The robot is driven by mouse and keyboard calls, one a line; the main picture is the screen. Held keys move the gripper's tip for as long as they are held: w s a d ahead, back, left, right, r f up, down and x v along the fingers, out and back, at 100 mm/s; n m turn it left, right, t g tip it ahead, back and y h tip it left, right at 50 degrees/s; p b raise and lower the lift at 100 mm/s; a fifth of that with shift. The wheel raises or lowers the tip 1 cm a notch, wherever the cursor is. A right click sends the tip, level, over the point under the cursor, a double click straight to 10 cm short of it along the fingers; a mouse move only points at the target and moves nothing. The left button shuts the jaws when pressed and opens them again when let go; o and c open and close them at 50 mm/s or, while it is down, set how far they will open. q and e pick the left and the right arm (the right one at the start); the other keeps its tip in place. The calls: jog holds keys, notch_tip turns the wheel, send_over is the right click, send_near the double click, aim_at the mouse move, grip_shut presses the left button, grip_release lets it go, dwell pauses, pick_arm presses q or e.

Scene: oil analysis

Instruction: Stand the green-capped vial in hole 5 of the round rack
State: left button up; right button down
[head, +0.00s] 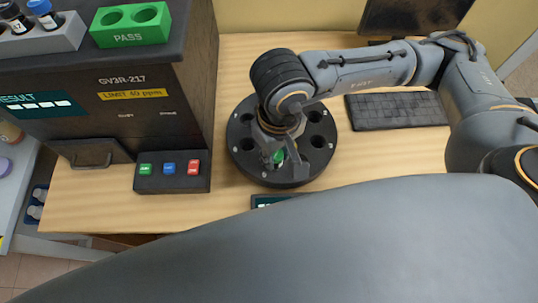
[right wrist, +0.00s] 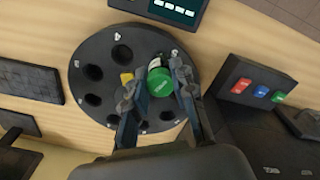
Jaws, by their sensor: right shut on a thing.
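The green-capped vial is between the fingers of my right gripper (head: 273,153), which is shut on it over the near part of the round rack. Its green cap (head: 279,157) shows between the fingers in the head view and faces the camera in the right wrist view (right wrist: 160,82). A pale strip of its body shows beyond the cap. The dark round rack (head: 244,160) has a ring of holes, several visibly empty; it also shows in the right wrist view (right wrist: 100,58). I cannot tell whether the vial's lower end is inside a hole. My left gripper is out of view.
A small yellow object (right wrist: 127,77) shows at the rack beside one finger. A dark analyser (head: 150,90) with a button box (head: 172,185) stands left, carrying a green PASS block (head: 130,38). A keyboard (head: 397,111) lies right. A small display (head: 268,201) sits in front.

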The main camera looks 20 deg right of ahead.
jog(key=w+f, duration=0.1)
jog(key=f, duration=0.1)
jog(key=w+f+p, duration=0.1)
jog(key=f, duration=0.1)
jog(key=w+f+p, duration=0.1)
jog(key=f, duration=0.1)
jog(key=shift+w+a+f, duration=0.1)
jog(key=shift+a+f, duration=0.1)
jog(key=shift+f, duration=0.3)
jog(key=shift+f, duration=0.1)
jog(key=shift+f, duration=0.1)
jog(key=c, duration=1.1)
grip_release()
